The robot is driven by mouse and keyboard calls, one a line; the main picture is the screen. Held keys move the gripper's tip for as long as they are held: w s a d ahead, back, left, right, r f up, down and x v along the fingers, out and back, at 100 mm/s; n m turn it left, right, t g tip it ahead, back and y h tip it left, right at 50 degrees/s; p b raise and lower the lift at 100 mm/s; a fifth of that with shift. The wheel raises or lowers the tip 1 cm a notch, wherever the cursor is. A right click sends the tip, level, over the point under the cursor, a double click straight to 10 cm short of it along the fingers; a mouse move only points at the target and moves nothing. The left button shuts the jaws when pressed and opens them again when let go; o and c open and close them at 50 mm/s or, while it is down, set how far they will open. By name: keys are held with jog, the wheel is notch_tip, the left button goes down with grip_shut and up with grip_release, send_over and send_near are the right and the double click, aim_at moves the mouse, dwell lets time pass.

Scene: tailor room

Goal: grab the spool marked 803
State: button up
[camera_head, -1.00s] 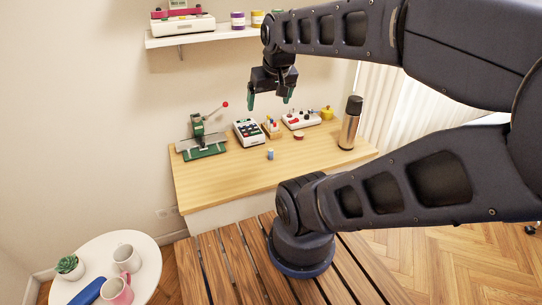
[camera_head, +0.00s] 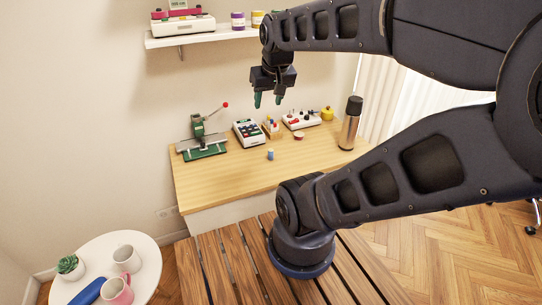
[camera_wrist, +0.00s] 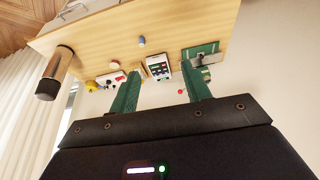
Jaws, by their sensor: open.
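A small blue-topped spool (camera_head: 270,154) stands on the wooden table near its middle. It also shows in the wrist view (camera_wrist: 141,41). A low round red-and-white thing (camera_head: 298,135), perhaps another spool, sits behind it to the right. On the wall shelf stand a purple-banded spool (camera_head: 237,20) and a yellow-banded one (camera_head: 257,18). No number can be read on any of them. My gripper (camera_head: 268,99) is open and empty, pointing down above the table's back part. Its green fingers (camera_wrist: 162,72) touch nothing.
The table (camera_head: 220,180) has a clear front half. Along its back stand a green press (camera_head: 204,142), a white keyed device (camera_head: 248,132), a small holder (camera_head: 271,126), another white device (camera_head: 301,119) and a tall flask (camera_head: 350,123). The shelf (camera_head: 190,39) is above.

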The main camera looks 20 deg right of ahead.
jog(key=w+d+f+m+g, duration=0.15)
jog(key=w+f, duration=0.25)
jog(key=w, duration=0.4)
jog(key=m+g, duration=0.3)
jog(key=m, duration=0.4)
send_over(271, 152)
jog(key=w+d, duration=0.1)
jog(key=w, duration=0.1)
notch_tip(271, 152, down, 23)
jog(key=shift+s+d, duration=0.1)
jog(key=shift+s, duration=0.05)
notch_tip(271, 152, down, 6)
jog(key=shift+r, duration=0.1)
jog(key=shift+s+a+f, duration=0.1)
jog(key=shift+a+f, duration=0.05)
jog(key=shift+f, duration=0.75)
jog(key=shift+s+a+f, duration=0.1)
jog(key=shift+f, duration=0.8)
jog(key=shift+s+a+f, duration=0.1)
jog(key=shift+a+f, duration=0.05)
jog(key=shift+f, duration=0.75)
grip_shut()
